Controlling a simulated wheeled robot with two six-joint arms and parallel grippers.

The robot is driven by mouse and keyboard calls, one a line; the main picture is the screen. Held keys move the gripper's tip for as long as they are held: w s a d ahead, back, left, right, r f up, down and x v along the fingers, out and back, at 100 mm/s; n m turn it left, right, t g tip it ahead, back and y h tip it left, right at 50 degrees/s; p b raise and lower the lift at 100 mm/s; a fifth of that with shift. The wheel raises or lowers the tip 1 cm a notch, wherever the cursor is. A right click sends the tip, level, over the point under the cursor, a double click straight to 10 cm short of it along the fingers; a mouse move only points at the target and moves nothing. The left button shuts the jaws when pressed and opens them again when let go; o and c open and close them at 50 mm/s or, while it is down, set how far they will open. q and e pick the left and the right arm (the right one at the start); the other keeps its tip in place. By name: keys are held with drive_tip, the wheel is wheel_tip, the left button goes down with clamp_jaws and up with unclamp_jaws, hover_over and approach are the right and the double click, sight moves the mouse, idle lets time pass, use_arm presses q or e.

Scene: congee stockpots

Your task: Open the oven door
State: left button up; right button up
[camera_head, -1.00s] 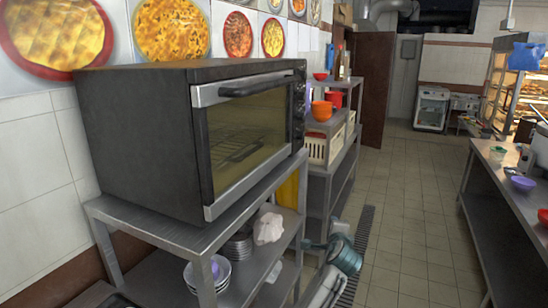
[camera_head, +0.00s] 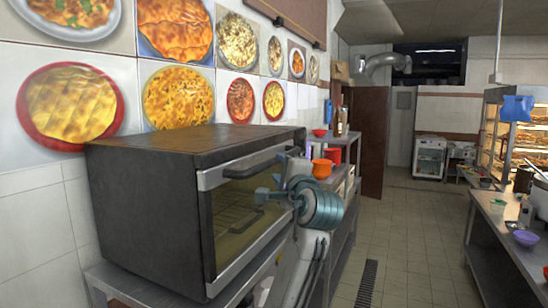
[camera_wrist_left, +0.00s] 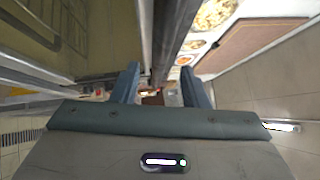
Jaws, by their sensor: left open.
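The oven (camera_head: 150,190) is a dark box on a metal stand, with a silver-framed glass door (camera_head: 222,215) that looks shut. A dark handle (camera_head: 245,171) runs along the door's top edge. My left gripper (camera_head: 269,182) is in front of the door's far upper part, near the handle's far end. Its teal fingers are open. In the left wrist view, the two fingers (camera_wrist_left: 160,86) stand apart, with the door's glass (camera_wrist_left: 85,30) at left and a dark bar (camera_wrist_left: 168,40) running between them. I cannot tell whether they touch it. My right gripper is not in view.
A metal shelf (camera_head: 348,195) with an orange pot (camera_head: 322,168) and a red cup (camera_head: 333,155) stands beyond the oven. The tiled floor aisle (camera_head: 415,235) is clear. A counter (camera_head: 510,240) with bowls runs along the right.

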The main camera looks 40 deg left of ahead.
sight(275, 163)
use_arm(q)
drive_tip(key=p+x, duration=0.1)
drive_tip(key=x, duration=0.3)
drive_tip(key=shift+a+r, duration=0.1)
drive_tip(key=shift+w+a+p, duration=0.35)
drive_tip(key=shift+a, duration=0.2)
clamp_jaws()
